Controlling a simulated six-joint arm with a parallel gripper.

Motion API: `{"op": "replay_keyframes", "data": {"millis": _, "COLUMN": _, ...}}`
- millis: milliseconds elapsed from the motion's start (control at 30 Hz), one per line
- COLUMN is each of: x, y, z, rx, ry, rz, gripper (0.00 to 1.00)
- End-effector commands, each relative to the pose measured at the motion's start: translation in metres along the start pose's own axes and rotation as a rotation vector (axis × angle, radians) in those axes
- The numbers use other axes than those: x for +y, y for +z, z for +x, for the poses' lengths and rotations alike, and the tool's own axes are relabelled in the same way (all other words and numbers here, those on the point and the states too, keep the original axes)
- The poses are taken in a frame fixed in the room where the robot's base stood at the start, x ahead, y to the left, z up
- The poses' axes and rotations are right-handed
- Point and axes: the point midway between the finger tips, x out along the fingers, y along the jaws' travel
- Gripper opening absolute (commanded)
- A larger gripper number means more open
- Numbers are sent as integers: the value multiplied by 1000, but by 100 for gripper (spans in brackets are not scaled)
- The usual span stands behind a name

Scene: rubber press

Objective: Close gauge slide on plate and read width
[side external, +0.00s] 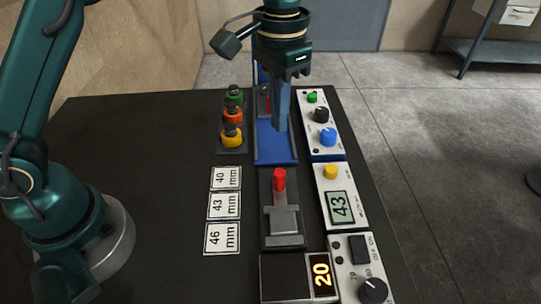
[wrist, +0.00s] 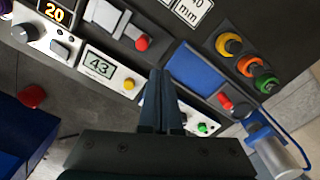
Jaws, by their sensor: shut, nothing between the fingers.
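The gauge (side external: 283,222) lies on the black table, with a red knob (side external: 279,180) on its slide and a grey metal plate part. It also shows in the wrist view (wrist: 107,18), where its red knob (wrist: 142,43) stands apart from my fingers. The readout (side external: 340,206) beside it shows 43, and it reads 43 in the wrist view (wrist: 98,66) too. My gripper (side external: 279,128) points down over the blue press bed (side external: 268,146), shut and empty. In the wrist view its fingertips (wrist: 160,74) are together. Whether the slide touches the plate I cannot tell.
Cards marked 40 (side external: 226,178), 43 (side external: 224,205) and 46 mm (side external: 222,239) lie left of the gauge. Green, orange and yellow knobs (side external: 232,135) stand behind them. Control boxes line the right edge; a front display (side external: 321,275) shows 20. Table left of the cards is clear.

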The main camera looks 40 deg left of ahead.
Motion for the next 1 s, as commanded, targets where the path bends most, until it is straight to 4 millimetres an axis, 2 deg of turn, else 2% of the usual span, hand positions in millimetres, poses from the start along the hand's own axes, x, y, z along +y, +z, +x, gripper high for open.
{"op": "replay_keyframes", "data": {"millis": 767, "x": -1, "y": 0, "z": 0, "rx": 0, "ry": 0, "rz": -3, "gripper": 0}}
{"op": "replay_keyframes", "data": {"millis": 867, "x": -5, "y": -2, "z": -12, "rx": 35, "ry": 0, "rz": -15, "gripper": 0}}
{"op": "replay_keyframes", "data": {"millis": 1000, "x": -17, "y": 8, "z": -45, "rx": 109, "ry": -1, "rz": -50, "gripper": 0}}
